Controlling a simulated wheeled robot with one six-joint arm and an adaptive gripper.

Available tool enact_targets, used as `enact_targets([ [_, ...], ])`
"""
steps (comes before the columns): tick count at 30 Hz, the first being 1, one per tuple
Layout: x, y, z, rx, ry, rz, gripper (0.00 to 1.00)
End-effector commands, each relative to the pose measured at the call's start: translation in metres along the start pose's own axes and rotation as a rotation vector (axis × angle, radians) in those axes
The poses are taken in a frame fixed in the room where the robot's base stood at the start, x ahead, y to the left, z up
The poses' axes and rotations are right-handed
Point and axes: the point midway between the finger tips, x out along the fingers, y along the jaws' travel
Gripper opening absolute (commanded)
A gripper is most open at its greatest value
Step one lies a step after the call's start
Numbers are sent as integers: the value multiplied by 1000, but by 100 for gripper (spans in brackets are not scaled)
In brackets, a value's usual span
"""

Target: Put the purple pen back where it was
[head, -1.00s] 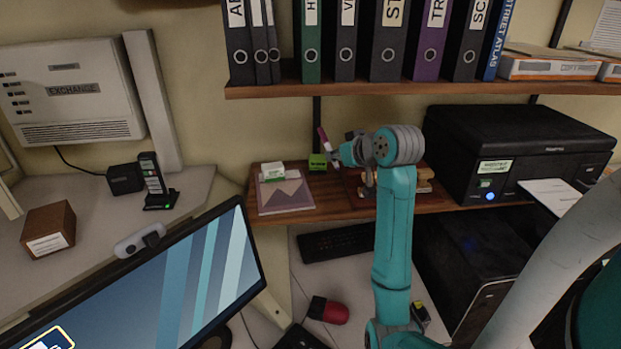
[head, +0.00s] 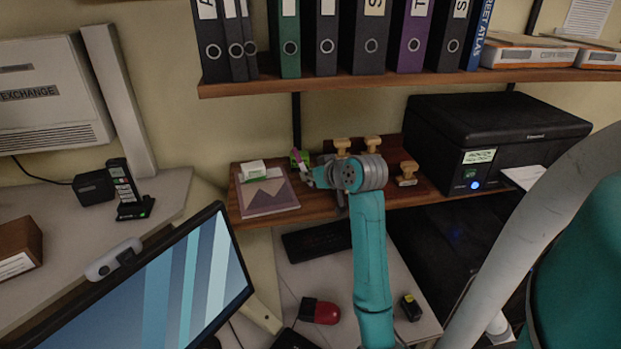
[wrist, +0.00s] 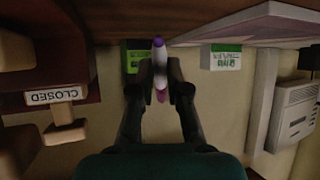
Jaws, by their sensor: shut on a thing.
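The purple pen (head: 298,164), purple with a white section, is held by my gripper (head: 308,175) above the wooden shelf. In the wrist view the pen (wrist: 159,62) stands between the two fingertips of my gripper (wrist: 160,88), which are shut on it. A small green holder (head: 304,155) stands at the back of the shelf, close to the pen. In the wrist view the green holder (wrist: 133,56) is partly behind the pen and a finger. I cannot tell whether the pen is in the holder or only in front of it.
A purple notebook (head: 268,196) with a white-and-green box (head: 253,171) lies left of my gripper. Wooden stamps (head: 407,174) stand to the right, one by a "CLOSED" label (wrist: 54,96). A black printer (head: 495,135) is farther right. A binder shelf (head: 400,80) hangs above.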

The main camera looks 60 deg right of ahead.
Motion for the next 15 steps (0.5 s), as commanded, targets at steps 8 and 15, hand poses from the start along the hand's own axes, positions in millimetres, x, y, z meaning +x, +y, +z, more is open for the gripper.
enact_targets([
  [8,5,0,9,-1,1,0,0],
  [15,6,0,11,-1,0,0,30],
])
